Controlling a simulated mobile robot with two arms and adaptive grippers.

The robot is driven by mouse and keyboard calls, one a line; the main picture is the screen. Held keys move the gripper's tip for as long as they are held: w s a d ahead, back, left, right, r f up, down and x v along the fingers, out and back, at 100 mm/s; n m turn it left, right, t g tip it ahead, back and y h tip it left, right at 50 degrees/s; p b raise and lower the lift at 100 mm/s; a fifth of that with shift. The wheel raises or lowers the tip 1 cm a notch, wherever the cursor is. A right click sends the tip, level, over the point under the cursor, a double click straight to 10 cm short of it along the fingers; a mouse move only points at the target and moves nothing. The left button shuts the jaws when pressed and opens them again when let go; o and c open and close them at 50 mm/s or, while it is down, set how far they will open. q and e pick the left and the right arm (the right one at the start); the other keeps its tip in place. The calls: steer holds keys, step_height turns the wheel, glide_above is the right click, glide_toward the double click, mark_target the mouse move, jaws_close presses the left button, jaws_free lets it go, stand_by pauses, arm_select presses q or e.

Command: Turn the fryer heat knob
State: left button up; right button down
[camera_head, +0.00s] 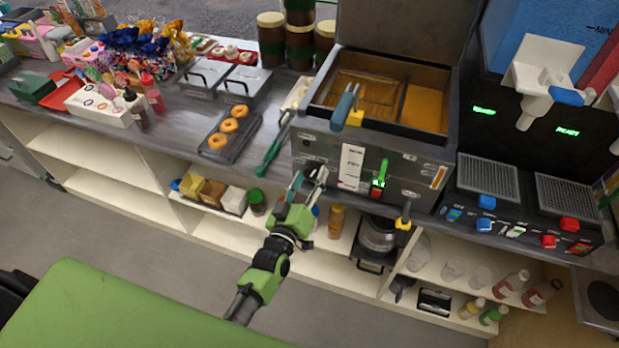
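The fryer (318,150) is a metal box on the counter with its lid raised and orange-brown oil inside. A basket handle (343,108), blue-grey with a yellow part, sticks up at its front. A green-lit control with a red base (379,178) is on the front panel, right of a white label (351,165). I cannot tell for sure which part is the heat knob. My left gripper (309,178) is open and empty, fingers pointing up, in front of the fryer's lower left corner and left of the control, apart from it. My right gripper is not in view.
Green-handled tongs (270,155) and a tray of doughnuts (213,147) lie left of the fryer. A drinks machine with drip grates (487,178) stands to the right. A yellow-and-black handle (403,222) hangs below the fryer. Shelves with jars and bottles run underneath.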

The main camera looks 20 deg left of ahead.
arm_select(q)
steer(key=shift+s, duration=0.15)
steer(key=s, duration=1.1)
steer(key=shift+s+a, duration=0.2)
steer(key=shift+s, duration=0.2)
steer(key=shift+f, duration=0.1)
